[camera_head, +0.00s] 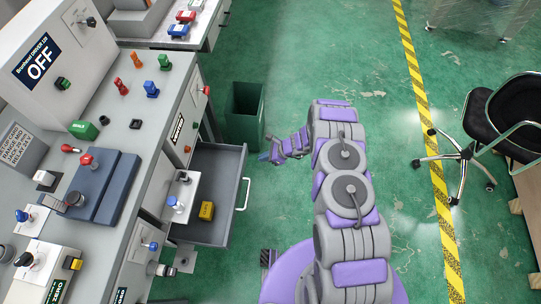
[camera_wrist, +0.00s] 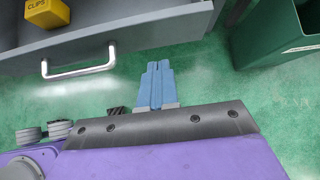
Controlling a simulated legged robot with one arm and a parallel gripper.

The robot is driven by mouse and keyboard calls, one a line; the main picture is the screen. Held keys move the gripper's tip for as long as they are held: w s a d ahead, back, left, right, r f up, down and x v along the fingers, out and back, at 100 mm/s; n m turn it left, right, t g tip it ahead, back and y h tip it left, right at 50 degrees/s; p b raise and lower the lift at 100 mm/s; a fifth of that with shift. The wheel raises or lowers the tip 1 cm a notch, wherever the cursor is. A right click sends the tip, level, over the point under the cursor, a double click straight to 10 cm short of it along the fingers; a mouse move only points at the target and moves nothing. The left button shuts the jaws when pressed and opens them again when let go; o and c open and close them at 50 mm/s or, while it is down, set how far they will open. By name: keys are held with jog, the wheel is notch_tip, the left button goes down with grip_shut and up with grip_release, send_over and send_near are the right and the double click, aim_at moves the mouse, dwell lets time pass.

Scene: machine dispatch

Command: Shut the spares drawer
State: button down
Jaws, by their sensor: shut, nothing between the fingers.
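The spares drawer (camera_head: 222,157) is a grey drawer pulled out of the workbench to the right in the head view. A yellow box (camera_head: 206,211) lies inside it. In the wrist view the drawer front (camera_wrist: 140,42) spans the top, with a silver bar handle (camera_wrist: 79,70) at left and the yellow box marked CLIPS (camera_wrist: 46,12) behind it. My gripper (camera_head: 264,157) is beyond the drawer's far right corner in the head view. In the wrist view my gripper (camera_wrist: 159,66) has its blue fingers together and empty, right of the handle, pointing toward the drawer front. Contact cannot be told.
A green bin (camera_head: 245,112) stands close behind the drawer; it also shows at the right of the wrist view (camera_wrist: 277,35). The bench (camera_head: 137,138) carries switches and boxes. Green floor is free to the right, up to a yellow-black line (camera_head: 425,130) and a black chair (camera_head: 505,120).

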aim_at(244, 160)
jog(key=a, duration=0.1)
jog(key=a+f+b, duration=0.1)
jog(key=a, duration=0.1)
jog(key=a+f, duration=0.1)
jog(key=a, duration=0.1)
jog(key=shift+w, duration=0.15)
jog(key=shift+a, duration=0.6)
